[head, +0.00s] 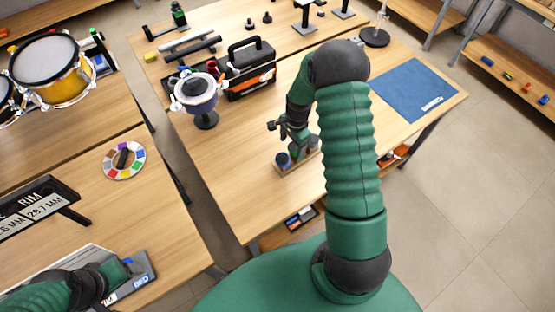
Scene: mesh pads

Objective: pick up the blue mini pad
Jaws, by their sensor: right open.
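A small wooden tray (296,165) lies on the right-hand table, holding small round pads. One dark blue round pad (283,159) sits at its left end, and it looks like the blue mini pad. My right gripper (284,129) is open and empty, just above and behind the tray, apart from the blue pad. My arm hides the tray's right side, so the other pads show only in part. My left gripper (122,271) is low at the left, over a grey case; its jaws are too unclear to read.
A blue mat (412,90) lies at the table's right. A black and orange toolbox (250,68) and a small drum on a stand (198,92) are behind the tray. A colour wheel (124,160) and a yellow drum (52,72) are on the left table. A gap separates the tables.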

